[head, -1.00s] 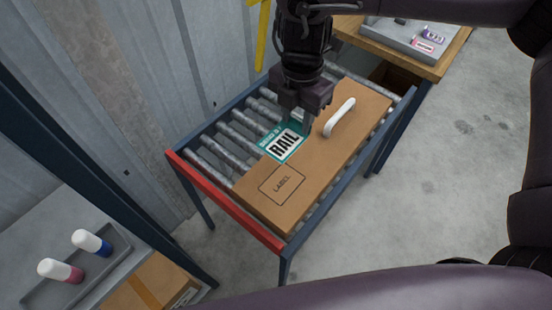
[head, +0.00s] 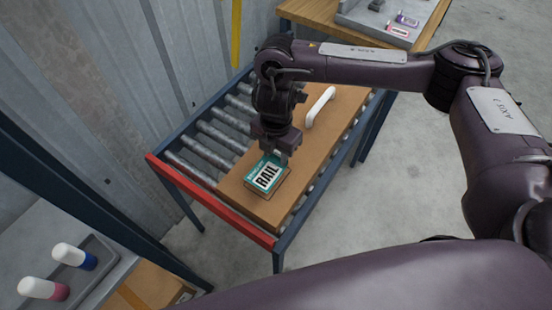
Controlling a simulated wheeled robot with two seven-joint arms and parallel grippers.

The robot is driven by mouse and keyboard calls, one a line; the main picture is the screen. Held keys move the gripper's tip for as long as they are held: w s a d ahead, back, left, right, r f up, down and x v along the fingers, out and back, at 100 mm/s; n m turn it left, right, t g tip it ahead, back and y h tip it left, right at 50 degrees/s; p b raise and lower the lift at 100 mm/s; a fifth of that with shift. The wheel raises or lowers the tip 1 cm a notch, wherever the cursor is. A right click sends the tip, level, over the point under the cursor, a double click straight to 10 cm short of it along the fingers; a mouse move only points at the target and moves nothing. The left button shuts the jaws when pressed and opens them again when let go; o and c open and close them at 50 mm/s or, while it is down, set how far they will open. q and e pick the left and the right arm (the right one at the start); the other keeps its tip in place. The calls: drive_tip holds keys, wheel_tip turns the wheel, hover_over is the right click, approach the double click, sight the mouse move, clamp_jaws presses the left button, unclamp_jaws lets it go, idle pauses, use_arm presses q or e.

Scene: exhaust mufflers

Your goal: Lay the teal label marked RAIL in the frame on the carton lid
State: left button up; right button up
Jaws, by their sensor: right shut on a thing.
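The teal label marked RAIL (head: 267,175) is over the printed frame on the carton lid, covering most of it. A strip of the frame's outline shows along the label's lower right side. I cannot tell whether the label touches the lid or hovers just above it. My right gripper (head: 274,156) is shut on the label's far edge. The brown carton lid (head: 317,143) lies on the roller conveyor and has a white handle (head: 320,106) behind the gripper. My left gripper is not in view.
The conveyor (head: 211,151) has a red front bar (head: 210,203) and bare rollers left of the carton. A wooden table with a grey tray (head: 366,22) stands at the back. Two markers (head: 73,256) lie in a tray at lower left. Grey floor is clear at right.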

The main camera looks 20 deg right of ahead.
sight(276, 160)
wheel_tip(276, 160, down, 2)
drive_tip(key=shift+f, duration=0.35)
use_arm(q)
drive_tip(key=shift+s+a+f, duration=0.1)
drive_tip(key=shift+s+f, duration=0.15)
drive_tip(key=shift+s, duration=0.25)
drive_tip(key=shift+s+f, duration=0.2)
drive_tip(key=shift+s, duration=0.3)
use_arm(e)
drive_tip(key=shift+f, duration=0.1)
drive_tip(key=shift+f+b, duration=0.15)
drive_tip(key=shift+b, duration=0.15)
drive_tip(key=o, duration=1)
drive_tip(key=shift+c, duration=0.2)
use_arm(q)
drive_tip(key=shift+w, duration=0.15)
